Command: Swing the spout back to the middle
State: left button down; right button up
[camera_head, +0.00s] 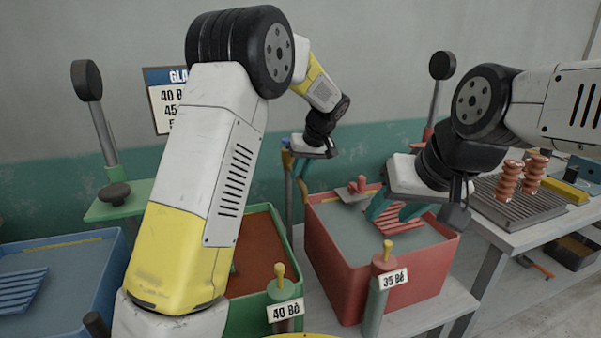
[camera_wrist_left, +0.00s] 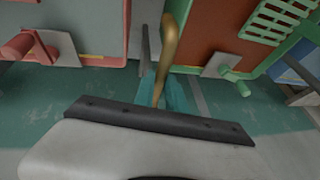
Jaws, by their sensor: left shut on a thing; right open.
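The brass spout (camera_wrist_left: 169,50) shows in the left wrist view as a curved tube. Its far end lies over the near corner of the green tub (camera_wrist_left: 262,68), beside the gap to the red tub (camera_wrist_left: 102,63). My left gripper (camera_wrist_left: 163,95) is shut on the spout, with teal fingers on both sides of it. In the head view my left gripper (camera_head: 302,172) is behind the tubs, by a thin post (camera_head: 289,205); the spout is mostly hidden there. My right gripper (camera_head: 395,212) is open and empty over the red tub (camera_head: 335,262).
A blue tub (camera_head: 110,262) stands at the left. A side table (camera_head: 488,232) at the right holds a rack and ribbed clay-coloured pieces (camera_head: 508,182). My left arm hides part of the green tub.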

pick_arm(q)
jog(key=c, duration=1.4)
grip_release()
jog(key=shift+o, duration=0.2)
jog(key=shift+r, duration=0.15)
jog(key=v, duration=0.7)
jog(key=shift+r, duration=0.25)
jog(key=shift+s, duration=0.15)
jog(key=s+a+r+m+h, duration=0.1)
jog(key=s+a+r+h, duration=0.1)
jog(key=s+a, duration=0.45)
jog(key=s+a+r+m+t+h, duration=0.1)
jog(key=s+a+r, duration=0.15)
jog(key=s, duration=0.65)
jog(key=s+a+r+m+h, duration=0.1)
jog(key=s+a+r+h, duration=0.1)
jog(key=s+a, duration=0.45)
jog(key=s+d+f+m+t, duration=0.1)
jog(key=s+f, duration=0.2)
jog(key=s, duration=0.7)
jog(key=shift+f+t+h, duration=0.15)
jog(key=shift+t+h, duration=0.15)
jog(key=shift+h, duration=0.1)
